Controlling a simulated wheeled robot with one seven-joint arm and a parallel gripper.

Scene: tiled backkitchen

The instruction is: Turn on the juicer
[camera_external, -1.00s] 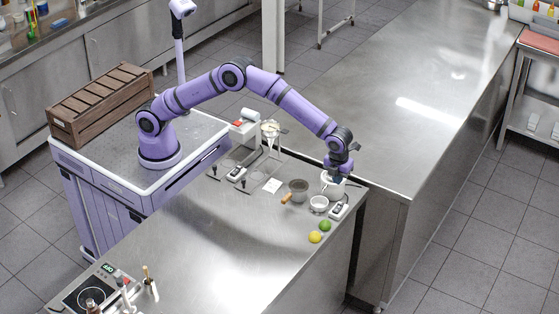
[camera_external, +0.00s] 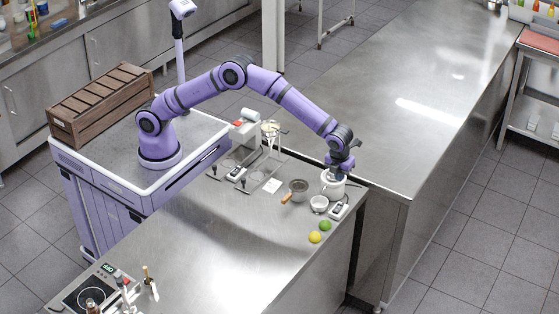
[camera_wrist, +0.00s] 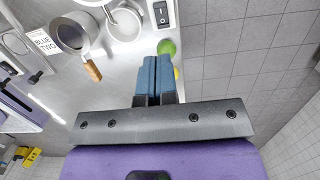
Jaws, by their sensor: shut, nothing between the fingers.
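The white juicer (camera_external: 331,188) stands near the counter's far right corner in the external view. A small white cup (camera_external: 319,204) is in front of it and also shows in the wrist view (camera_wrist: 125,22). A switch box with a dark rocker (camera_external: 339,211) lies beside the cup, and it shows at the top of the wrist view (camera_wrist: 162,12). The rocker's setting is too small to tell. My gripper (camera_external: 337,177) is over the juicer area; contact cannot be told. Its blue fingers (camera_wrist: 157,62) are together and empty, below the switch box in the wrist view.
A grey pot with a wooden handle (camera_external: 298,186) stands left of the cup. A lime (camera_external: 325,226) and a lemon (camera_external: 314,237) lie near the counter edge. A label card (camera_external: 272,186) and other switch boxes (camera_external: 236,173) lie further left. The counter's middle is clear.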

